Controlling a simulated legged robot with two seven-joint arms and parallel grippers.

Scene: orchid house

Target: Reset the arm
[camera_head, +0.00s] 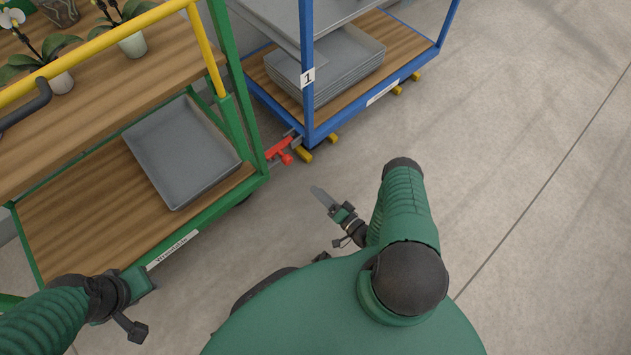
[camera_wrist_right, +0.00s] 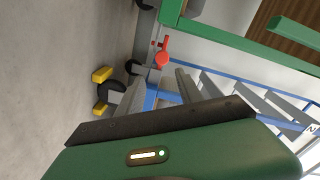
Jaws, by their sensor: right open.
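In the head view my right arm is bent in front of my green body, and its gripper (camera_head: 324,200) hangs over bare floor, apart from both carts. Its grey finger points up and left. My left gripper (camera_head: 142,284) is at the lower left, near the front edge of the green cart (camera_head: 253,137). Its fingers do not show clearly, and I see nothing held.
The green cart has a yellow rail (camera_head: 95,50), potted orchids (camera_head: 132,42) on top and a grey tray (camera_head: 183,150) below. A red coupling (camera_head: 282,151) lies between it and the blue cart (camera_head: 307,90), which holds stacked trays (camera_head: 340,65). Floor to the right is clear.

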